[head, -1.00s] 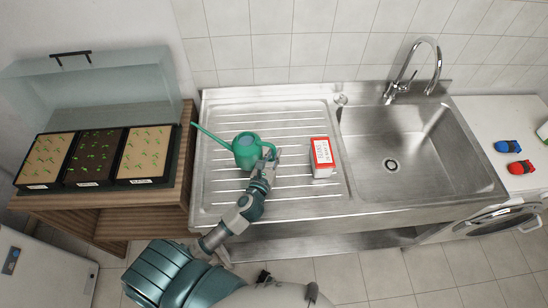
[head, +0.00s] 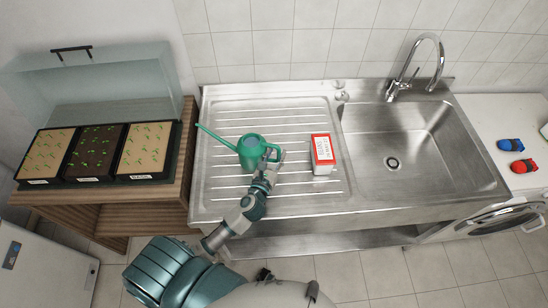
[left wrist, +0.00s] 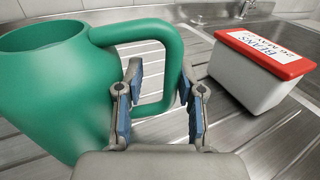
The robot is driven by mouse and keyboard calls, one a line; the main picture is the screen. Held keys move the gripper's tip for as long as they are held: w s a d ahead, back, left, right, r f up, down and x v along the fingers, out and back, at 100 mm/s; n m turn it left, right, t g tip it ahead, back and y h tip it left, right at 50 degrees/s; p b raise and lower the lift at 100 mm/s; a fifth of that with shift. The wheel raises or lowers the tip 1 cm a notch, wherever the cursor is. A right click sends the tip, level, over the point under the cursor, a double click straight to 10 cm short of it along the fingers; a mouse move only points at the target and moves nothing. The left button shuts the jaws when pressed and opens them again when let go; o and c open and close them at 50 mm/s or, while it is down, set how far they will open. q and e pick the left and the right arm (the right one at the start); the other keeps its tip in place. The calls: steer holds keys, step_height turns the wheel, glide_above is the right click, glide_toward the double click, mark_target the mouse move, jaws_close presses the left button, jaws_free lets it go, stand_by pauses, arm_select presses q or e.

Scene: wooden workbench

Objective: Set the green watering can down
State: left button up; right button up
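The green watering can (head: 250,153) is upright over the ribbed steel drainboard (head: 222,190), left of the sink, its spout pointing left. It appears to stand on the board, but its base is hidden in the left wrist view. There the can's body (left wrist: 55,85) fills the left side, with its handle looping right. My left gripper (head: 271,158) is at the handle. In the left wrist view its two blue-padded fingers (left wrist: 159,105) are spread apart, one on each side of the handle's upright part, with a gap visible. My right gripper is not in view.
A white box with a red top (head: 321,154), labelled BEANS, stands just right of the gripper. The sink basin (head: 425,150) is farther right. Seedling trays (head: 96,153) sit on a wooden stand at left. The front drainboard is clear.

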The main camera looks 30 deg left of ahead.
arm_select(q)
steer(key=shift+s+d+r, duration=0.15)
steer(key=shift+d+r, duration=0.05)
steer(key=s, duration=0.3)
steer(key=s+d, duration=0.1)
steer(key=s, duration=0.2)
steer(key=s+d+b, duration=0.1)
steer(key=s, duration=0.2)
steer(key=shift+s+a, duration=0.2)
steer(key=shift+s, duration=0.8)
steer(key=shift+s+a+r+b, duration=0.1)
steer(key=shift+s+a+b, duration=0.05)
steer(key=shift+s+b, duration=0.2)
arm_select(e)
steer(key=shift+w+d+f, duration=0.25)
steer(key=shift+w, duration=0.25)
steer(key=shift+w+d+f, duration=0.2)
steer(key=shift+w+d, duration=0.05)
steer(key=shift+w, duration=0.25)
arm_select(q)
steer(key=shift+d+r, duration=0.1)
steer(key=shift+d, duration=0.3)
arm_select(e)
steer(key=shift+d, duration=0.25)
